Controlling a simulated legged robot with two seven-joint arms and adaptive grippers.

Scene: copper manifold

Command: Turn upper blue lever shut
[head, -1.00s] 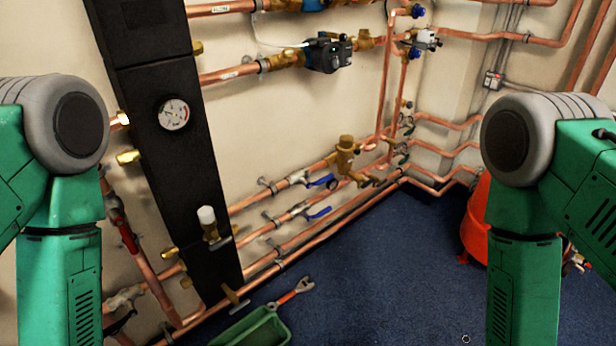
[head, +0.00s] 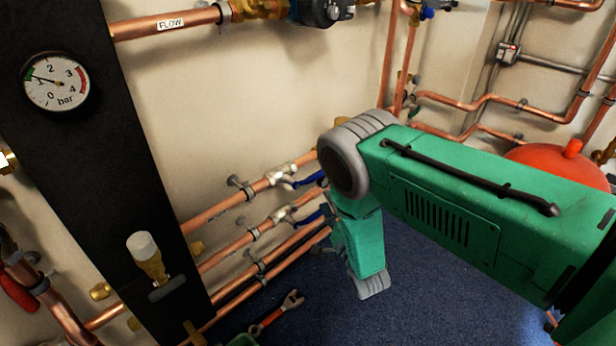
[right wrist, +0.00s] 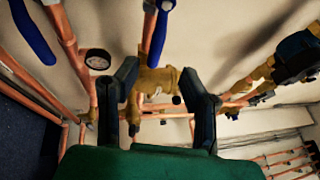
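The upper blue lever (head: 309,180) sits on the valve of the upper copper pipe, pointing right along the pipe. Its right end meets my right arm's outline. The lower blue lever (head: 311,218) is on the pipe below, partly covered by my arm. In the right wrist view, my right gripper (right wrist: 158,72) has its two dark fingers apart and nothing held. A blue lever (right wrist: 157,38), apparently the upper one, stands beyond and between the fingertips; contact is not visible. Another blue lever (right wrist: 32,32) is at the top left. The right fingers are hidden in the head view. My left gripper is out of view.
A black panel carries a pressure gauge (head: 55,81) and a white-capped brass valve (head: 146,255). A brass fitting (right wrist: 157,82) lies beyond my fingers. A red-handled wrench (head: 278,314) lies low on the blue floor. A red vessel (head: 550,158) stands behind my right arm.

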